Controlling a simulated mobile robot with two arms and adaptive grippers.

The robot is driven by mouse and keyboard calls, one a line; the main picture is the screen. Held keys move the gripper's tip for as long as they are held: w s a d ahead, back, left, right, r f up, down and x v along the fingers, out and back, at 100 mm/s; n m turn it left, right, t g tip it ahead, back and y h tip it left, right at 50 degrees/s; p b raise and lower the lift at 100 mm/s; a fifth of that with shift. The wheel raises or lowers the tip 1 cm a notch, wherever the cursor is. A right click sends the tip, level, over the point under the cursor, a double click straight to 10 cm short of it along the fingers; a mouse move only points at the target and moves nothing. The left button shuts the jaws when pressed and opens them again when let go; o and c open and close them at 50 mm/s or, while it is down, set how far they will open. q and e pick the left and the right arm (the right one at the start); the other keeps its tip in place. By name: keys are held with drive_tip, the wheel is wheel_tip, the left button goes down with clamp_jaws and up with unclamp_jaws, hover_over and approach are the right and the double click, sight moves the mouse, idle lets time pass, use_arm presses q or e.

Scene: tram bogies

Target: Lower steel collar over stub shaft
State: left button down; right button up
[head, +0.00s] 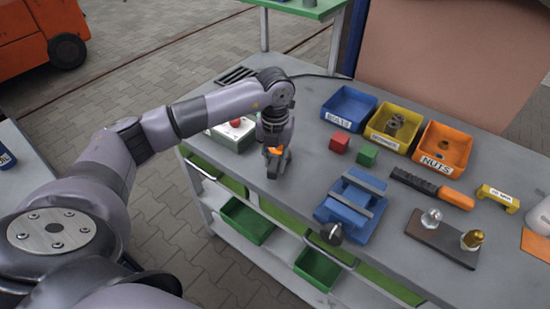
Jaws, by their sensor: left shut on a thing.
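My left gripper (277,164) hangs over the bench near its left part, pointing down. Its dark fingers are shut on a small grey thing between them, too small and covered to tell whether it is the steel collar. Grey ring-like parts (394,122) lie in the yellow bin (396,146). I cannot tell which is the stub shaft. The left gripper is well left of both. My right gripper is out of view.
A blue vise (352,204) stands between the gripper and the plate. Red (339,143) and green (367,155) blocks, a blue bin (349,106), an orange bin (442,150) and a black-and-orange tool (432,187) lie nearby.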

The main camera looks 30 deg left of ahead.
sight(275, 160)
use_arm(q)
drive_tip(key=c, duration=1.3)
unclamp_jaws()
wheel_tip(275, 160, up, 12)
